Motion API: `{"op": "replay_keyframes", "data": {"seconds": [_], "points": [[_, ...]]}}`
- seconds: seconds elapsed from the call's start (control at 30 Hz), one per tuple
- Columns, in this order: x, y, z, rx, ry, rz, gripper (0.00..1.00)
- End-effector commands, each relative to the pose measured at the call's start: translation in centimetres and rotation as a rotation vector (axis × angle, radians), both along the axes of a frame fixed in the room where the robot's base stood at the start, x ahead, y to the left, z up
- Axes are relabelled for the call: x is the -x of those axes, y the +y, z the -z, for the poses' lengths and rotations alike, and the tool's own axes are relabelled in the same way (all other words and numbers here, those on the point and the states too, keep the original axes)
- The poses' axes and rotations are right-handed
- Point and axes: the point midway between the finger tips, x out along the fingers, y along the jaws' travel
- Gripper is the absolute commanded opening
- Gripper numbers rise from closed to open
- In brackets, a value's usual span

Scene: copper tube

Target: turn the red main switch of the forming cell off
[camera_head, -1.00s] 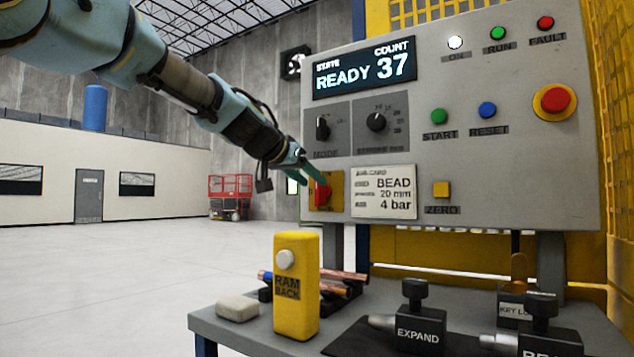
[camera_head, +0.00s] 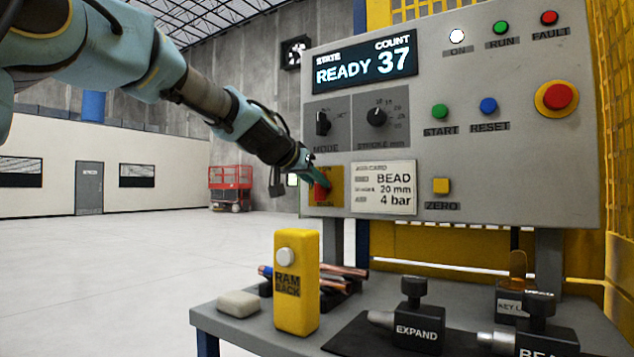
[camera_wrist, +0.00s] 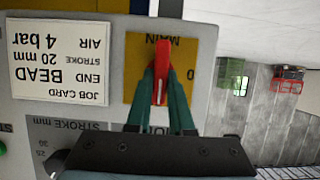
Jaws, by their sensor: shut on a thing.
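The red main switch (camera_head: 321,190) sits on a yellow plate (camera_head: 337,187) at the lower left of the grey control panel (camera_head: 480,140). In the wrist view, which is upside down, the red switch handle (camera_wrist: 162,72) stands between the two green fingers of my gripper (camera_wrist: 161,88), lined up with them. My gripper (camera_head: 318,176) is shut on this handle. The yellow plate (camera_wrist: 186,58) reads "MAIN" in part; its other lettering is partly hidden by the fingers. The display (camera_head: 365,66) shows "READY" and count 37, and the white ON lamp (camera_head: 457,36) is lit.
A yellow "RAM BACK" box (camera_head: 296,285), copper tubes (camera_head: 335,272) and black tools (camera_head: 416,325) are on the bench below. Open floor lies left.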

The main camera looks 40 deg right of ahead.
Motion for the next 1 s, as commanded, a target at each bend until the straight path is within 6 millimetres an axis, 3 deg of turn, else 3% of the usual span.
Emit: {"op": "replay_keyframes", "data": {"seconds": [0.1,0.67,1.0], "points": [[0.0,0.01,0.0,0.0,0.0,0.0,0.0],[-0.04,0.01,0.11,0.006,0.024,0.0,0.0],[-0.48,0.13,0.51,0.059,0.219,-0.002,0.0]]}}
